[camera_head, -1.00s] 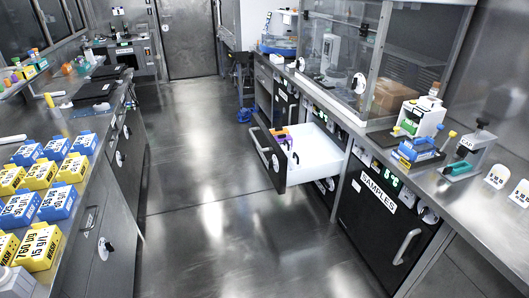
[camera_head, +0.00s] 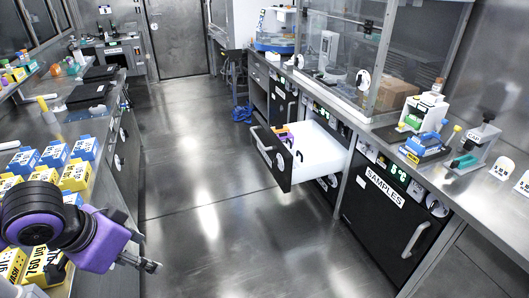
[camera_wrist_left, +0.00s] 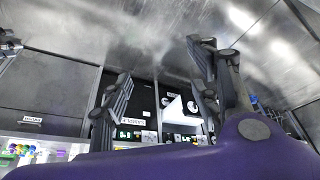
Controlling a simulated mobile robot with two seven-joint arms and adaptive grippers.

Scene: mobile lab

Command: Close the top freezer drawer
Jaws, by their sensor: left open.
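The top freezer drawer (camera_head: 318,150) is pulled out from under the right-hand counter. Its inside is white and its front panel (camera_head: 271,160) is black with a handle (camera_head: 262,139). Purple and yellow items lie inside it. My left gripper (camera_head: 150,266) is at the lower left of the head view, well apart from the drawer, over the aisle beside the left bench. In the left wrist view its fingers (camera_wrist_left: 160,88) are spread open with nothing between them. A white shape (camera_wrist_left: 178,112), which may be the open drawer, shows between them. My right gripper is not in view.
The left bench (camera_head: 62,131) carries several blue and yellow boxes near my left arm. A black SAMPLES cabinet (camera_head: 377,215) stands right of the drawer, under the counter. The floor (camera_head: 215,210) between the benches is clear.

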